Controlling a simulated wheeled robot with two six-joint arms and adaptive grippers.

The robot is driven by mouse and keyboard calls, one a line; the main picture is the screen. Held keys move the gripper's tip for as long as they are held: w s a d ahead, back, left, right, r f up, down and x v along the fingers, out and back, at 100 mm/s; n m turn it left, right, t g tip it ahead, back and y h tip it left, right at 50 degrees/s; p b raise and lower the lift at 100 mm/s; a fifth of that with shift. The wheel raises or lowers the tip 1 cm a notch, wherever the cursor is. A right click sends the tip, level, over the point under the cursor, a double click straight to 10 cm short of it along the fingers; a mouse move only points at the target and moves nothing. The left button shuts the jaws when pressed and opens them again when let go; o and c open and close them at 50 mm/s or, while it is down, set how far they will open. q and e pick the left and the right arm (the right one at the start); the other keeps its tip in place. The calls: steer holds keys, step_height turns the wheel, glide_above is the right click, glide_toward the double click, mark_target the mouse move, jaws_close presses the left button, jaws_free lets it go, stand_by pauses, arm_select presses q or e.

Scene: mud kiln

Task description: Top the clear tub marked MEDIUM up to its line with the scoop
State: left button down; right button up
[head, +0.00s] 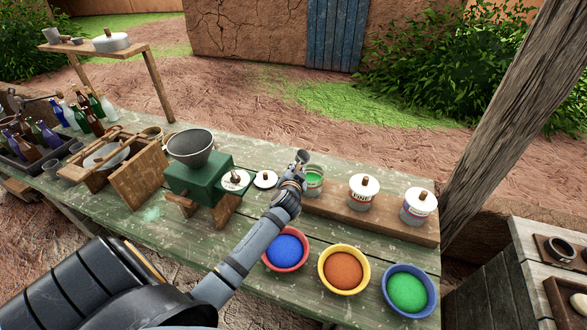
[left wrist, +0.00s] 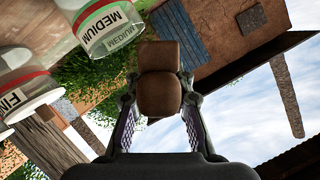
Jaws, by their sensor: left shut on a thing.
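My left gripper (head: 292,180) is shut on the scoop (head: 302,157), whose cup shows just above the fingers. In the left wrist view the fingers (left wrist: 160,112) close around a brown wooden piece, apparently the scoop's handle. The clear tub marked MEDIUM (head: 314,186) stands open on the wooden plank, just right of the gripper, with green showing inside. Its label reads MEDIUM in the left wrist view, where the tub (left wrist: 118,40) appears at the upper left with a red line. What the scoop holds cannot be seen. My right gripper is not in view.
Lidded tubs, one marked FINE (head: 362,197) and another (head: 418,207), stand right of it. A loose lid (head: 265,179) lies left. Bowls of blue (head: 286,250), orange (head: 344,268) and green (head: 408,290) grains stand in front. A green mill (head: 195,180) stands left.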

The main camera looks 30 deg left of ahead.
arm_select(q)
steer(key=r+n+p, duration=0.1)
steer(key=r+n+h+p, duration=0.1)
steer(key=shift+a+r+h+p, duration=0.2)
steer(key=shift+a+h+p, duration=0.1)
steer(key=shift+p, duration=0.05)
steer(key=shift+s+a+r+n+h+p, duration=0.15)
steer(key=shift+r+n+h+p, duration=0.1)
steer(key=shift+n, duration=0.15)
steer(key=shift+s+a+r+n+h+p, duration=0.1)
steer(key=shift+r+n+h, duration=0.15)
steer(key=shift+n, duration=0.15)
steer(key=shift+w+d+n+h, duration=0.1)
steer(key=shift+n+h, duration=0.2)
stand_by(0.4)
